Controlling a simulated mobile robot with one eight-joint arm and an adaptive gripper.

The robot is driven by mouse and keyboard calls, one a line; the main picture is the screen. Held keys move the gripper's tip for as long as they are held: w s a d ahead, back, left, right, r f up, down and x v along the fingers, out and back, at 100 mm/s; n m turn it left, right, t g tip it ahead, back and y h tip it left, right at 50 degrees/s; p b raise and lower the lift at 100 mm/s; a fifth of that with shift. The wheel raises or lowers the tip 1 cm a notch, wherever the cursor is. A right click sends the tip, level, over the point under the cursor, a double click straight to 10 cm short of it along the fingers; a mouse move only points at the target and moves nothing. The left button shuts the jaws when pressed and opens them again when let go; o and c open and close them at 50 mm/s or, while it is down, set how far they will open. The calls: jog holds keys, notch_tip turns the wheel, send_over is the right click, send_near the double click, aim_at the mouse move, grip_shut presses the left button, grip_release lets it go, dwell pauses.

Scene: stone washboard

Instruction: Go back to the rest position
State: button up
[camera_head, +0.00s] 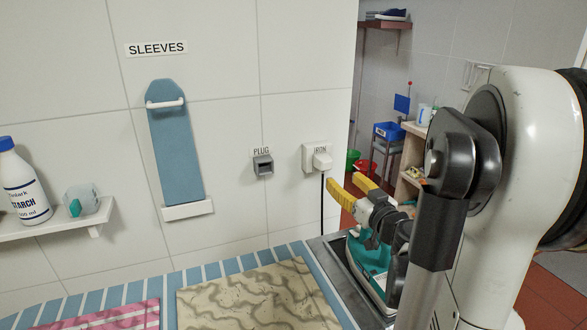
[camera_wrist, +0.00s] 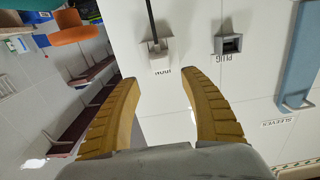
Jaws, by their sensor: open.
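My gripper (camera_head: 353,191) is in front of the tiled wall at the right of the head view, with yellow fingers. The wrist view shows its two fingers (camera_wrist: 160,78) spread apart with nothing between them. Beyond the fingertips are the wall outlet marked IRON (camera_wrist: 157,58), with a plug and black cord in it, and the empty-looking outlet marked PLUG (camera_wrist: 229,43). In the head view, the IRON outlet (camera_head: 317,158) is left of and above the fingers. A teal iron (camera_head: 372,262) rests below my gripper on a dark metal tray, partly hidden by my arm.
A blue-striped board (camera_head: 252,259) with a beige patterned cloth (camera_head: 245,297) and a pink striped cloth (camera_head: 110,318) fills the front. A blue sleeve board (camera_head: 175,145) hangs on the wall. A shelf (camera_head: 57,224) at left holds a starch bottle (camera_head: 22,183) and clear cup (camera_head: 83,200).

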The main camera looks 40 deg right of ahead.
jog(key=w+a+f+n+g+y, duration=0.1)
jog(key=a+f+g+y, duration=0.15)
jog(key=a, duration=0.85)
jog(key=w+a+f+n+g+y, duration=0.15)
jog(key=a+y, duration=0.25)
jog(key=a, duration=0.7)
jog(key=s+a+f+g+h, duration=0.1)
jog(key=s+a+f+g, duration=0.1)
jog(key=s+a, duration=0.3)
jog(key=s+a+f+g+h, duration=0.1)
jog(key=s+a+g, duration=0.3)
jog(key=s, duration=0.6)
jog(key=shift+s+a+f+g, duration=0.3)
jog(key=shift+a+f, duration=0.2)
jog(key=shift+a, duration=0.4)
jog(key=shift+d+h, duration=0.1)
jog(key=shift+h, duration=0.15)
